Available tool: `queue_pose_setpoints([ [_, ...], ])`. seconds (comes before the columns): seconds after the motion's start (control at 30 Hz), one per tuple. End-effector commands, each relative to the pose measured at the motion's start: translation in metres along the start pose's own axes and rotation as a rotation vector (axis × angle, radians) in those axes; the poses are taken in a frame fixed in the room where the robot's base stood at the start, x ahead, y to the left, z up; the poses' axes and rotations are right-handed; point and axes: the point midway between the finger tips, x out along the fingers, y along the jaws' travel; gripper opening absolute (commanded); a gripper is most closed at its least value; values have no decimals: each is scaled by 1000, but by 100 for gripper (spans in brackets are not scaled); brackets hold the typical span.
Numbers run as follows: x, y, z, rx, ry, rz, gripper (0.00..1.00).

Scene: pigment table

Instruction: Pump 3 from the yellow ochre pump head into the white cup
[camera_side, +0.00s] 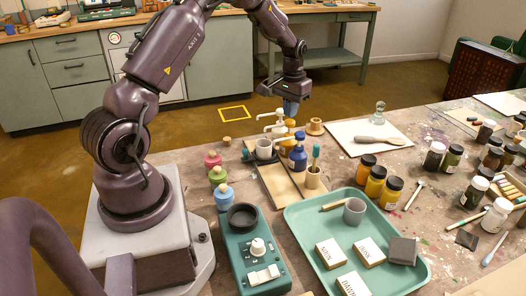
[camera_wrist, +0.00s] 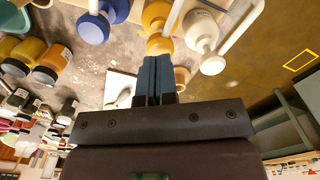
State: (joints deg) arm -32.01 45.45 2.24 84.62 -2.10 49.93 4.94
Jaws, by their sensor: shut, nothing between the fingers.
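The yellow ochre pump bottle (camera_side: 289,141) stands between a blue one (camera_side: 298,158) and a cream one (camera_side: 279,129) in the side view. In the wrist view the yellow bottle (camera_wrist: 157,16) is just past my fingertips, with the blue one (camera_wrist: 93,28) to its left and the cream one (camera_wrist: 201,32) to its right. My gripper (camera_side: 291,109) is shut and empty, above the pumps; its fingers (camera_wrist: 154,62) are together. I cannot tell whether they touch the pump head. A whitish cup (camera_side: 264,147) stands on a dark round base to the left of the pumps.
Colored jars (camera_side: 218,176) stand left. A green tray (camera_side: 415,275) holds a grey cup (camera_side: 354,212) and labelled blocks. Pigment jars (camera_side: 376,182) crowd the right.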

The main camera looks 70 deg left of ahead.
Motion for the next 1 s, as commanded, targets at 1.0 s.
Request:
queue_pose_setpoints([
  [1.0, 30, 0, 0, 0, -1, 0, 0],
])
